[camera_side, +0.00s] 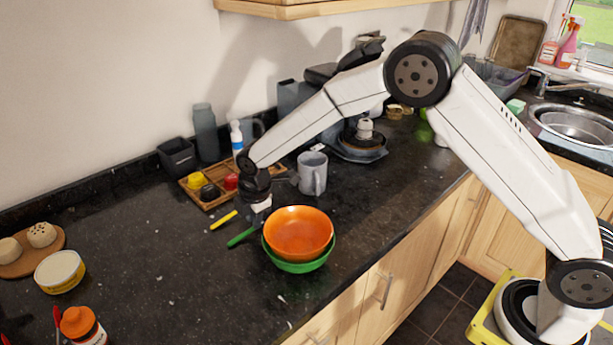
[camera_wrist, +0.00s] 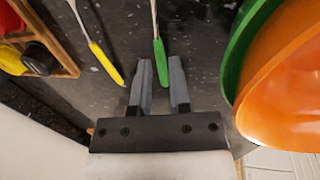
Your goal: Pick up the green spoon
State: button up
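The green spoon (camera_side: 240,237) lies on the dark worktop to the left of the stacked bowls. In the wrist view its green handle (camera_wrist: 160,62) points toward my gripper, with a metal shaft beyond. A gap shows on both sides of the handle. In the side view my gripper (camera_side: 262,208) is low by the spoon, and its fingers are hard to make out. The spoon's bowl is not seen.
A yellow-handled utensil (camera_side: 224,220) lies left of the spoon. An orange bowl (camera_side: 299,232) sits in a green bowl (camera_side: 296,267) close on the right. A wooden tray (camera_side: 213,202) with coloured pots and a grey mug (camera_side: 312,173) stand behind.

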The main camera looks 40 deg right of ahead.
jog(key=shift+w+f, duration=0.15)
jog(key=shift+f, duration=0.55)
jog(key=shift+w+f, duration=0.15)
jog(key=shift+f, duration=0.55)
grip_shut()
